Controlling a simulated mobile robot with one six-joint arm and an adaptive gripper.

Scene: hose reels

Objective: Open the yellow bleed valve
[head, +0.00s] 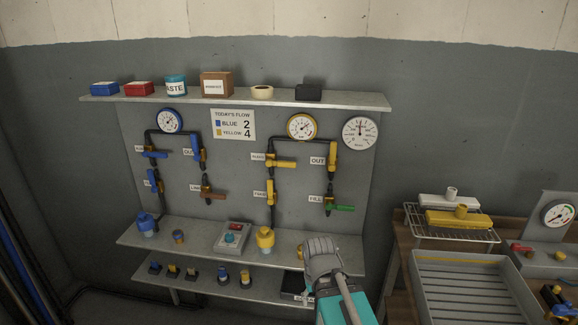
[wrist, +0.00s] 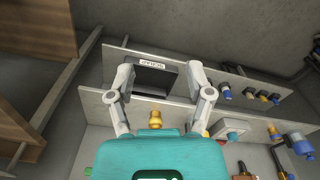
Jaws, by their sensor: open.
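The panel's yellow side has a valve with a horizontal yellow handle (head: 282,164) at its upper left; the small label (head: 257,156) beside it is too blurred to read surely. A yellow valve with an upright handle (head: 332,155) is by the OUT label, and another upright yellow handle (head: 270,190) is below left. I cannot tell surely which is the bleed valve. My gripper (head: 320,243) is low at the right front of the panel, below and apart from these valves. In the wrist view, my gripper (wrist: 160,72) is open and empty, with spread fingers.
A green handle (head: 340,208) sits by the FILL label, above my gripper. The shelf (head: 200,245) holds a yellow-capped part (head: 265,238) and a button box (head: 233,236). A grey tray (head: 470,290) stands at right.

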